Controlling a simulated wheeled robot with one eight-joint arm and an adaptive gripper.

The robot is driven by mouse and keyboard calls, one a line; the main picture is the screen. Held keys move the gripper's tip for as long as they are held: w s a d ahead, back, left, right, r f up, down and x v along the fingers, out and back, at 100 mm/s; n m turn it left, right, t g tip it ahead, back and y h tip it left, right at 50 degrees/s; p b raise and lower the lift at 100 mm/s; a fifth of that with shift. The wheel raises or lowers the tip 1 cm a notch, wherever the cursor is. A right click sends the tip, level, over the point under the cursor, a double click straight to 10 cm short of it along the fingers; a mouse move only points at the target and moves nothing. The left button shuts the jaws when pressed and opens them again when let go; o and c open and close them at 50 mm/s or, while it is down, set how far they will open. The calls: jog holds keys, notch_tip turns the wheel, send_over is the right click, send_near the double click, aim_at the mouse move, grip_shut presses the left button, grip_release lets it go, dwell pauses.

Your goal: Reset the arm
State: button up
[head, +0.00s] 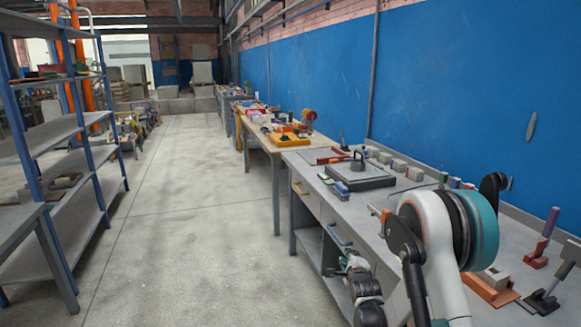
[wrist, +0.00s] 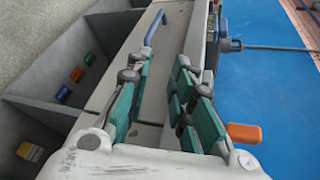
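My gripper (wrist: 160,72) shows in the wrist view with two teal-padded fingers spread apart. Nothing is held between them, and a grey bench surface shows behind the gap. In the head view my white, dark and teal arm is bent over the front right of the grey workbench (head: 335,208). Its lower end hangs by the bench's front side, near the drawers. The fingertips are too small there to make out clearly.
A flat grey mould (head: 362,181) with a dark handle sits on the workbench, with several small blocks behind it. A blue wall (head: 450,80) runs along the right. Metal shelves (head: 85,190) stand at left. The concrete floor (head: 185,215) between is clear.

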jog(key=s+r+n+g, duration=0.4)
jog(key=s+r+n, duration=0.7)
jog(key=s+r, duration=0.85)
jog(key=s+n+g, duration=0.3)
jog(key=s+n, duration=0.7)
jog(key=s, duration=1.8)
jog(key=shift+s+a+n, duration=0.15)
jog(key=shift+n, duration=0.25)
